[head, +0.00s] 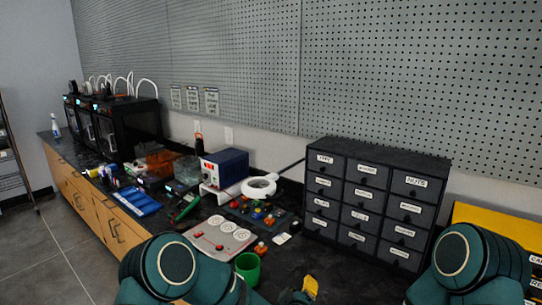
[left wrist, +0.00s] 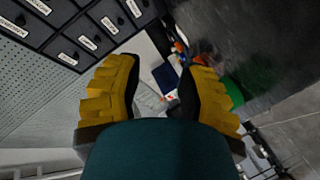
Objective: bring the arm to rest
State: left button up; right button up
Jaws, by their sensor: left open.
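My left gripper (head: 306,288) shows at the bottom middle of the head view, with only its yellow fingertips in sight past my teal arm. In the left wrist view its two yellow fingers (left wrist: 157,85) stand apart, and I see nothing gripped between them. The gripper is over the dark worktop (head: 350,268), to the right of a green cup (head: 247,268) and in front of the drawer cabinet. My right arm shows at the lower right of the head view, but its gripper is out of sight.
A black drawer cabinet (head: 371,200) stands against the pegboard (head: 420,75). A grey panel with round dials (head: 219,240), a blue power supply (head: 226,168), a white ring-shaped device (head: 259,187) and a blue tray (head: 137,201) crowd the bench. Yellow storage (head: 487,217) is at right.

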pick_arm(q)
jog(key=s+a+f+m+g+h, duration=0.1)
jog(key=s+a+f+m+g, duration=0.2)
jog(key=s+a+f+g, duration=0.35)
jog(key=s+a+f+m+g, duration=0.1)
jog(key=s+a+f+g, duration=0.1)
jog(key=s+a, duration=0.2)
jog(key=s+a+f+m+g, duration=0.1)
jog(key=s+a+f+g, duration=0.1)
jog(key=s, duration=0.8)
jog(key=s+a+f+m+g, duration=0.1)
jog(key=s+a+f+g, duration=0.2)
jog(key=s+a, duration=0.3)
jog(key=shift+s+a+f, duration=0.15)
jog(key=shift+s+f, duration=0.6)
jog(key=shift+s, duration=0.2)
